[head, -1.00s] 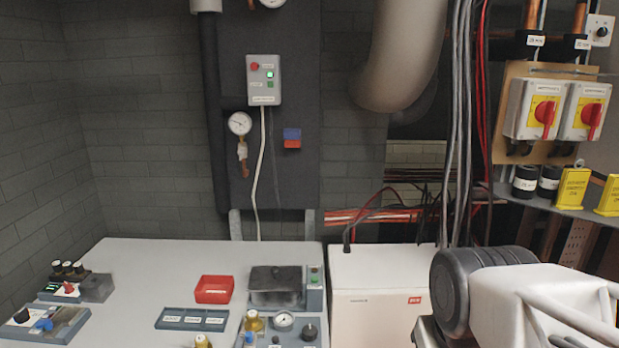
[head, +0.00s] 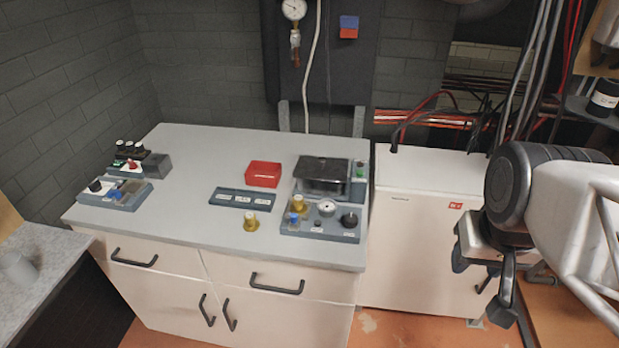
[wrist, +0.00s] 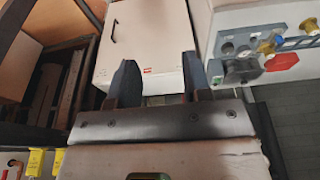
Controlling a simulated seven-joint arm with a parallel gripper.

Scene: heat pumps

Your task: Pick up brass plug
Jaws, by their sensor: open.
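A brass plug (head: 251,221) stands by itself on the grey worktop, in front of a labelled blue-grey tray. A second brass-coloured fitting (head: 298,202) sits on the blue-grey panel at the worktop's right, beside a blue-topped part. Both brass pieces also show in the wrist view, one near the right edge (wrist: 310,25) and one on the panel (wrist: 270,42). My gripper (head: 483,277) is at the right, in front of the white cabinet and well away from the brass pieces. It is open, with nothing between its fingers in the wrist view (wrist: 160,78).
The labelled tray (head: 228,197) and a red bin (head: 263,174) lie behind the plug. A black box (head: 321,176) and a gauge (head: 326,207) are on the panel. The white cabinet (head: 423,240) stands between my gripper and the worktop. The worktop's left-middle is clear.

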